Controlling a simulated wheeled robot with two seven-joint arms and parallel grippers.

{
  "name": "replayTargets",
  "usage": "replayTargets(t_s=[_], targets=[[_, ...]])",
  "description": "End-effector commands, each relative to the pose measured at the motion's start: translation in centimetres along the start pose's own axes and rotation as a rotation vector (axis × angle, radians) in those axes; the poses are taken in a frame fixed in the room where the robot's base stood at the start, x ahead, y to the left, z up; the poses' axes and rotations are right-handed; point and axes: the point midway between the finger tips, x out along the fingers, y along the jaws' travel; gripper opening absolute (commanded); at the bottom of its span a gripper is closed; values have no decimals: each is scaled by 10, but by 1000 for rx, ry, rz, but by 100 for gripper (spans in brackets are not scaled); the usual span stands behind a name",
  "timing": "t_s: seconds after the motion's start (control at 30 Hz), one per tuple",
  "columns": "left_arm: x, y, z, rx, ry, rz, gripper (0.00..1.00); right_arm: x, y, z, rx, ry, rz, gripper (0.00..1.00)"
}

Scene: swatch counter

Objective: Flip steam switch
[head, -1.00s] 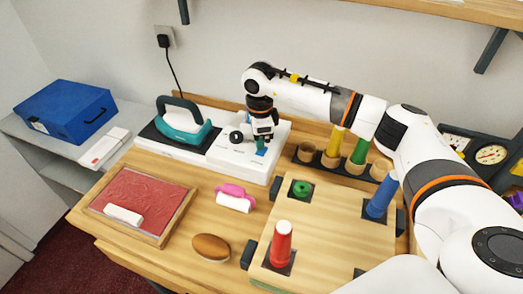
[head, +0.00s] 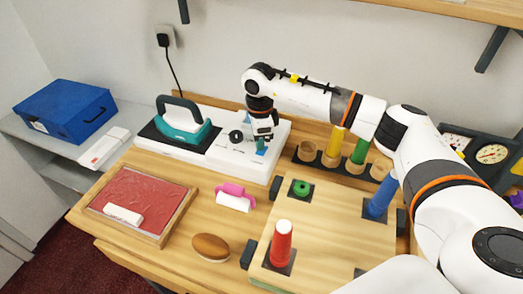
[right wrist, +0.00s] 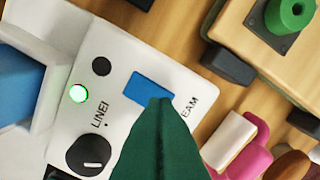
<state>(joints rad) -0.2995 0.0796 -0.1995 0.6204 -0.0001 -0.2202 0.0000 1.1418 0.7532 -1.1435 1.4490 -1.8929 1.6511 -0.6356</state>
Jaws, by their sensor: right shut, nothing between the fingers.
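The white ironing station (head: 228,152) stands at the back of the wooden counter, with a teal iron (head: 185,124) on its left part. A blue rocker switch (right wrist: 148,88) is on its top, beside a partly hidden label ending in "EAM". My right gripper (head: 262,146) points down over the station's right part. In the right wrist view the dark green fingertips (right wrist: 164,104) are shut and empty, at the lower right edge of the blue switch. Whether they touch it I cannot tell. My left gripper is not in view.
A pink-handled roller (head: 235,198) lies in front of the station. A peg board (head: 335,220) is at the right, with a red peg (head: 281,243).

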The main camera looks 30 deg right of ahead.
Motion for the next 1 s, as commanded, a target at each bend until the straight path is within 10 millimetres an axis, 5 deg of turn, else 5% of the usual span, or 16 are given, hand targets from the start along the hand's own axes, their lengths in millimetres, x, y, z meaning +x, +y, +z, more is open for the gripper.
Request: replayTargets(t_s=[1.0], targets=[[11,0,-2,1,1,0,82,15,0,0,0,-1,0,0]])
